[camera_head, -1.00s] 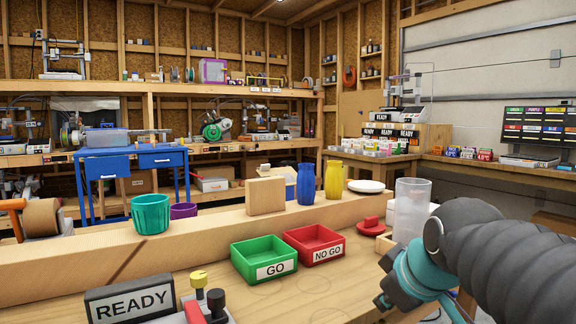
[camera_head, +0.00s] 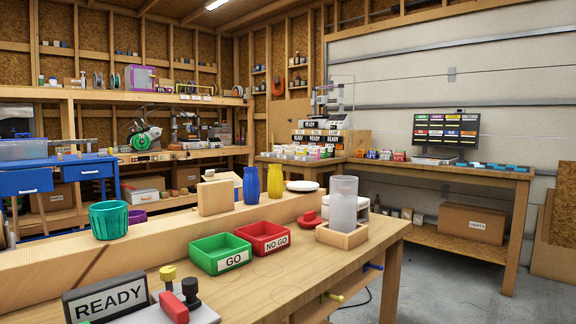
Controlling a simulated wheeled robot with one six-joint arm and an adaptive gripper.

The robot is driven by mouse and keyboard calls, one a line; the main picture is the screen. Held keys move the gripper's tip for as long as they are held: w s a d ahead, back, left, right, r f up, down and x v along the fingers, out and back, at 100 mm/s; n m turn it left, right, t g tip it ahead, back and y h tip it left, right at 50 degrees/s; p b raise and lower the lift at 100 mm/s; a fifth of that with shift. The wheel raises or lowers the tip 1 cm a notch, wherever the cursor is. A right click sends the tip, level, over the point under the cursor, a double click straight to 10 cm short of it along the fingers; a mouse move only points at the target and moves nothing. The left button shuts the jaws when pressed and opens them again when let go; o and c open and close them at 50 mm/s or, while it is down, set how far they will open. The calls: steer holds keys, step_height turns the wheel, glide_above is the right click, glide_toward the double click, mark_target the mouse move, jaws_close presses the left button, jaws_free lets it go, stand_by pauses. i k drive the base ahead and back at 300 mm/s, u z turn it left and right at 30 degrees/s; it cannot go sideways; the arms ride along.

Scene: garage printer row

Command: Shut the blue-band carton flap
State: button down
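I cannot make out a carton with a blue band and an open flap in this view. A brown carton (camera_head: 470,224) with a white label stands on the lower shelf of the right-hand bench; it looks closed and no blue band shows on it. Another brown carton (camera_head: 55,197) is partly visible under the blue table, too small to tell its flaps. Several small boxes with coloured faces (camera_head: 385,155) stand on the right-hand bench. My gripper is out of view.
The near wooden bench (camera_head: 285,292) carries a green GO tray (camera_head: 222,252), a red NO GO tray (camera_head: 264,237), a clear cylinder (camera_head: 343,203) in a wooden holder and a READY sign (camera_head: 106,300). Grey floor (camera_head: 450,275) is free between this bench and the right-hand bench (camera_head: 440,172).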

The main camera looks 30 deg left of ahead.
mark_target(210, 175)
steer(key=z, duration=0.35)
steer(key=k, duration=0.55)
steer(key=z, duration=0.55)
steer(key=i, duration=1.7)
steer(key=u, duration=0.25)
steer(key=i, duration=1.8)
steer(key=u, duration=0.5)
steer(key=i, duration=1.75)
steer(key=u, duration=1.4)
steer(key=i, duration=1)
steer(key=u, duration=2.05)
steer(key=i, duration=1.6)
steer(key=u, duration=0.5)
